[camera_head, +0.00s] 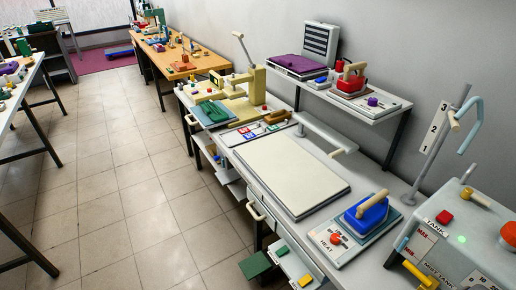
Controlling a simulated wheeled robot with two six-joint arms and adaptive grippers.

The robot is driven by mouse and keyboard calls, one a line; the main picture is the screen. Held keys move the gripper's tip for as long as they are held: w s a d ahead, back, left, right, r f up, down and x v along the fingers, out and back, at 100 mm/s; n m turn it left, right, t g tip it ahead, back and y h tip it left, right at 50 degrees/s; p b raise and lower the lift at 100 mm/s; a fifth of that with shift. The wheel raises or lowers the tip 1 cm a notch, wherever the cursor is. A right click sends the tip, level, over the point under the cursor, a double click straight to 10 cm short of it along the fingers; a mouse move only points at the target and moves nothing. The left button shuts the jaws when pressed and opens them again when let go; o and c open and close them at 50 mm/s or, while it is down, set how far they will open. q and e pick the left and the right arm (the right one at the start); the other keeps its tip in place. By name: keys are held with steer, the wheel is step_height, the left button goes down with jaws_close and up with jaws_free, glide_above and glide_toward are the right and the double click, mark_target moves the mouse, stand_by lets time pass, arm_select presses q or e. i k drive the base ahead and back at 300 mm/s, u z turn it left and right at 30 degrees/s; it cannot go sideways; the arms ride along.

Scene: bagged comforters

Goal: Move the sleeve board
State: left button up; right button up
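A long narrow pale grey board (325,132), which looks like the sleeve board, is at the back of the workbench, under the front of the wall shelf. It runs diagonally behind the large cream pressing pad (290,172). It seems raised a little above the bench top, but its support is mostly hidden. A small wooden handle or knob (337,153) shows at its near side. Neither of my grippers is in view, and nothing is seen touching the board.
A blue iron (366,214) rests on a plate at the bench's right. A steam tank unit (460,235) stands at lower right, with a numbered post behind it. A red iron (351,78) is on the shelf. A sewing machine (245,95) stands beyond. The tiled floor (120,190) at left is open.

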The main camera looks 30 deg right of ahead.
mark_target(344, 145)
steer(key=u, duration=0.4)
steer(key=i, duration=1.1)
steer(key=z, duration=3.15)
